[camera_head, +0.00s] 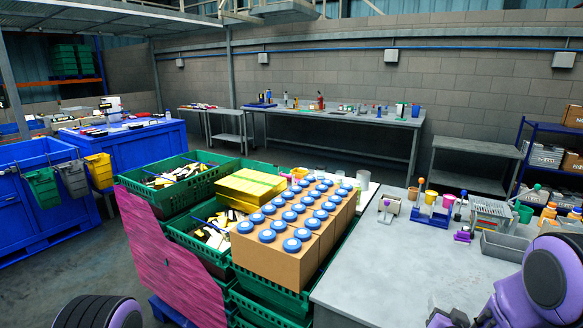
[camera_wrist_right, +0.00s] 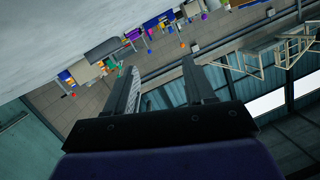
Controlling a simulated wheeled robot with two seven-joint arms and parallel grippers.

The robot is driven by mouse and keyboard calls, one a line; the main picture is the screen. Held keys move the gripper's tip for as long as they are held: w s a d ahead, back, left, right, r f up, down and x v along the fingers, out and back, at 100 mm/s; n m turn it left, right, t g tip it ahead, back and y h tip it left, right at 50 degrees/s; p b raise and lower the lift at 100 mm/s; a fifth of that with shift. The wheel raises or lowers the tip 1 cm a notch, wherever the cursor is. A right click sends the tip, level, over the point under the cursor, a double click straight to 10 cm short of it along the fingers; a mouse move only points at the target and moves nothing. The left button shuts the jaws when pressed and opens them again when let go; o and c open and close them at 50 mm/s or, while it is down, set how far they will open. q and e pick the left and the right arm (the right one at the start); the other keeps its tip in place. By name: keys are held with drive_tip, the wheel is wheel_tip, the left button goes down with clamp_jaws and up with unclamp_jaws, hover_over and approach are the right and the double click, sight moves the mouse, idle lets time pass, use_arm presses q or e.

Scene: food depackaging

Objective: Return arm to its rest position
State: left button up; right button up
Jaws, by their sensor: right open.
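My right arm (camera_head: 545,285), purple and black, is at the lower right of the head view, over the grey table (camera_head: 385,262). My right gripper (camera_head: 448,318) shows only partly at the bottom edge of that view. In the right wrist view my right gripper (camera_wrist_right: 160,66) has its two dark fingers spread apart with nothing between them. A rounded purple and black part of my left arm (camera_head: 100,312) shows at the bottom left; my left gripper is out of view.
A cardboard box with blue-capped containers (camera_head: 292,247) stands on green crates (camera_head: 268,299) left of the table. Small tools and holders (camera_head: 450,201) stand along the table's far side, with a grey metal bin (camera_head: 503,246) at the right. The table's near middle is bare.

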drive_tip(key=s+a+f+g+b, duration=0.2)
drive_tip(key=s+f+g+b, duration=0.1)
drive_tip(key=s+f, duration=0.8)
drive_tip(key=s+a+f+g+y+b, duration=0.1)
drive_tip(key=s+a+f+g+b, duration=0.2)
drive_tip(key=s+f, duration=0.8)
drive_tip(key=s+a+f+g+y+b, duration=0.1)
drive_tip(key=s+a+f+g+b, duration=0.2)
drive_tip(key=s+f, duration=0.8)
drive_tip(key=s+g+b, duration=0.2)
drive_tip(key=s, duration=0.1)
drive_tip(key=shift+s+a+n, duration=0.15)
drive_tip(key=shift+s+n, duration=0.2)
drive_tip(key=shift+n, duration=0.05)
drive_tip(key=shift+f, duration=0.1)
